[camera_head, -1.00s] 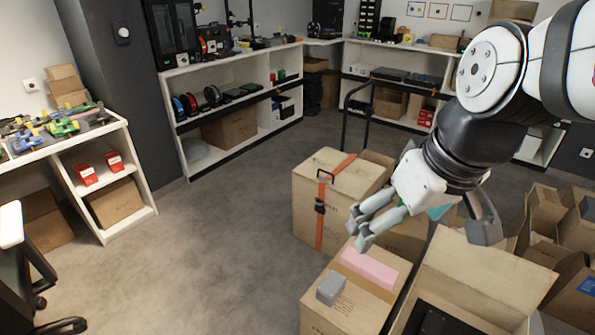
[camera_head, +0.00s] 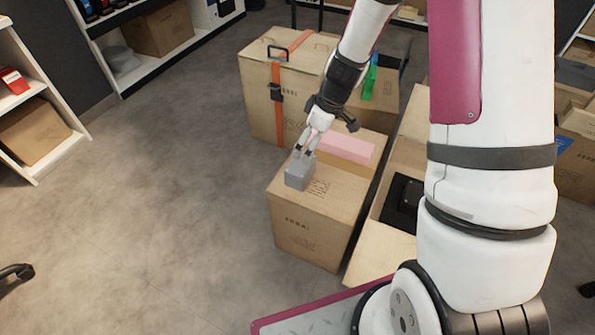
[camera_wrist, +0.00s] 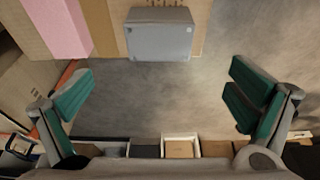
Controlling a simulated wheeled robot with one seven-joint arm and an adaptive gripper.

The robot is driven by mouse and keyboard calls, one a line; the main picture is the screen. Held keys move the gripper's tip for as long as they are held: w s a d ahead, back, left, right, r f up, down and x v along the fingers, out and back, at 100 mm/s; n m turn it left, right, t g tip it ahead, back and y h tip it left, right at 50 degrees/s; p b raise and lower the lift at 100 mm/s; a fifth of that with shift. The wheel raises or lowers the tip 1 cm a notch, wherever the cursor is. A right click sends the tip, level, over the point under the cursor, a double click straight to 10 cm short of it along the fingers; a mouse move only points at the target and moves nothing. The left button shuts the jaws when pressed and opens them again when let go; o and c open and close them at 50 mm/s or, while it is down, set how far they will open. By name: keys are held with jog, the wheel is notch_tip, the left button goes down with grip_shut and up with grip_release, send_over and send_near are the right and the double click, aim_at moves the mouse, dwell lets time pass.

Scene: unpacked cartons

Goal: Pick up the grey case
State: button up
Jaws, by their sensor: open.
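The grey case (camera_head: 298,172) is a small grey box on top of a closed cardboard carton (camera_head: 312,225), near the carton's left edge. My gripper (camera_head: 304,152) is right above and behind the case in the head view, pointing down at it. In the wrist view, the case (camera_wrist: 159,35) shows at the top middle, ahead of the space between the fingers. The green-padded fingers of my gripper (camera_wrist: 160,98) are wide apart with nothing between them. I cannot tell from the head view whether a fingertip touches the case.
A pink block (camera_head: 346,148) lies on the same carton behind the case. An open carton with a black item (camera_head: 402,203) stands to the right. A taller strapped carton (camera_head: 262,110) stands behind. The floor at left is clear.

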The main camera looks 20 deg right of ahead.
aim_at(300, 165)
jog(key=b+x, duration=0.1)
jog(key=x, duration=0.2)
jog(key=b+x, duration=0.1)
jog(key=x, duration=0.5)
jog(key=shift+d+f+b, duration=0.2)
jog(key=shift+d+b, duration=0.05)
jog(key=shift+b, duration=0.15)
jog(key=shift+b+x, duration=1.2)
jog(key=shift+x, duration=1.7)
jog(key=shift+w+a, duration=0.1)
jog(key=shift+a, duration=0.05)
jog(key=shift+r, duration=0.1)
jog(key=c, duration=1.2)
